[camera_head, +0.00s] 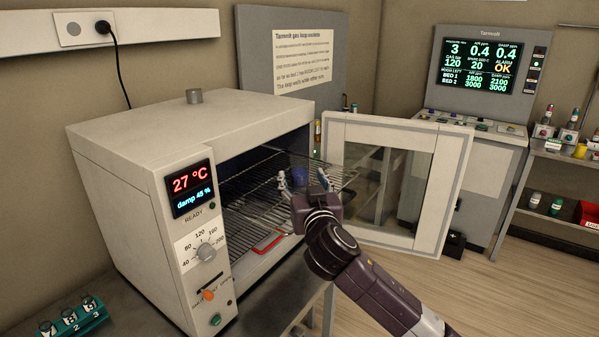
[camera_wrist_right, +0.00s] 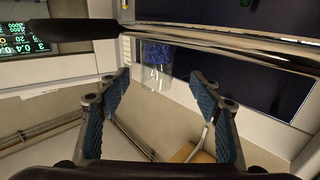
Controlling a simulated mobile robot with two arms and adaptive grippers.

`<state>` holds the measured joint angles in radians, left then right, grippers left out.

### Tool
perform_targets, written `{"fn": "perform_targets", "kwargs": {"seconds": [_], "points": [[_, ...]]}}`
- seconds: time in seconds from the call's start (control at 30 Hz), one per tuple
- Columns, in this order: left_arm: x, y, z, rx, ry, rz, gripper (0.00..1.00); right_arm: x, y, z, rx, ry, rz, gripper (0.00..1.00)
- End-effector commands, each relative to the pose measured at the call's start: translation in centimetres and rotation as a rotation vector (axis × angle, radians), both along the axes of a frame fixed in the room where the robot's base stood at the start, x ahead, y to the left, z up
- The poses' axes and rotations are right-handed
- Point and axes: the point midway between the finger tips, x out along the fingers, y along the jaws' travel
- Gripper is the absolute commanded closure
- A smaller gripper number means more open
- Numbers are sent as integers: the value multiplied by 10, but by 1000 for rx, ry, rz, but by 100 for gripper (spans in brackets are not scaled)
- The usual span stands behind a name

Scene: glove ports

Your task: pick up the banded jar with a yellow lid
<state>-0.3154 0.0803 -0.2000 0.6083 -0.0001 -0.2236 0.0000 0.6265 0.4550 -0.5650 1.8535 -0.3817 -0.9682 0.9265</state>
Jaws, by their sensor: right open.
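I cannot make out a banded jar with a yellow lid in either view. My right gripper (camera_head: 304,181) is open at the oven's open front, by the wire shelf (camera_head: 262,185). A blue item (camera_head: 300,174) shows just behind its fingers. In the right wrist view, a clear vessel with blue contents (camera_wrist_right: 157,62) shows beyond the open fingers of my right gripper (camera_wrist_right: 160,84). Nothing is between the fingers. My left gripper is not in view.
The oven door (camera_head: 449,188) stands open to the right of my right arm. A red handle (camera_head: 268,242) is at the oven's lower front edge. A rack of vials (camera_head: 73,317) is at lower left. Small bottles and a yellow item (camera_head: 580,151) stand on a shelf at far right.

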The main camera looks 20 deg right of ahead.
Motion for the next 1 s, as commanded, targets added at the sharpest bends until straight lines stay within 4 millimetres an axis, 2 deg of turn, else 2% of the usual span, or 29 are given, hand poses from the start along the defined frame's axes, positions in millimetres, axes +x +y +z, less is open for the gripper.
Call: {"fn": "perform_targets", "kwargs": {"seconds": [0.17,0.3,0.47,0.67,0.83,1.0], "points": [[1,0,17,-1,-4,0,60,24,-9,1,-5,2,-4,42],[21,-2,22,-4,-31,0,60,38,-9,0,-2,0,-2,42],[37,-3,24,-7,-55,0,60,44,-10,-3,-1,1,-1,42],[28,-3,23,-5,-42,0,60,44,-9,-3,-1,1,-1,42],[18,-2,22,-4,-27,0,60,44,-9,-3,-1,0,-1,60],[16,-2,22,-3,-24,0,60,44,-9,-3,-1,0,-1,79]]}}
